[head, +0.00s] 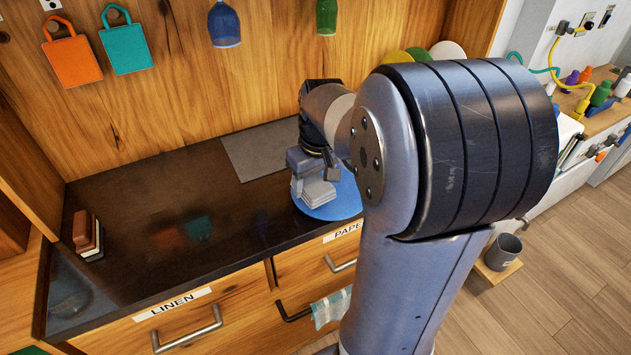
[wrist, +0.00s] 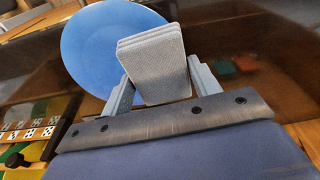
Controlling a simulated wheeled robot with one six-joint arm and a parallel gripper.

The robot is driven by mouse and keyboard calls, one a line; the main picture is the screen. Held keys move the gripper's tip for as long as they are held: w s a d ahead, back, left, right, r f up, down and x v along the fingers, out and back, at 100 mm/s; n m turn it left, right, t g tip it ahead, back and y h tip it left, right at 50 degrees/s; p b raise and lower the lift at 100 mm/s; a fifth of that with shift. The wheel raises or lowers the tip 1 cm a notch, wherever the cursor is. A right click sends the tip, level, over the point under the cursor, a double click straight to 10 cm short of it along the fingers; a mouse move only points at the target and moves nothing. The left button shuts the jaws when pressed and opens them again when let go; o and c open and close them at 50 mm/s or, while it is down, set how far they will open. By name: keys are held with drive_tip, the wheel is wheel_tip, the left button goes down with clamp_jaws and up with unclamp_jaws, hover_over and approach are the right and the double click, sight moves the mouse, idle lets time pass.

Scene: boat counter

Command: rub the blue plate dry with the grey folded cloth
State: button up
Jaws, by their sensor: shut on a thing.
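The blue plate (head: 336,205) lies on the dark counter, partly hidden behind my arm in the head view. It also shows in the wrist view (wrist: 88,48), beyond the fingers. The grey folded cloth (head: 316,192) is held between the fingers of my gripper (head: 318,172), over the plate. In the wrist view the cloth (wrist: 155,68) sits between the two fingers of my gripper (wrist: 158,88) and covers the plate's right part. I cannot tell whether the cloth touches the plate.
A grey mat (head: 262,150) lies behind the plate. A stack of folded pieces (head: 87,235) stands at the counter's left. The counter between is clear. Bags (head: 72,60) and glasses (head: 224,25) hang at the back. A striped towel (head: 330,308) hangs on a drawer handle.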

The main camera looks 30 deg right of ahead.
drive_tip(key=shift+r+p, duration=1.5)
drive_tip(key=shift+r, duration=0.55)
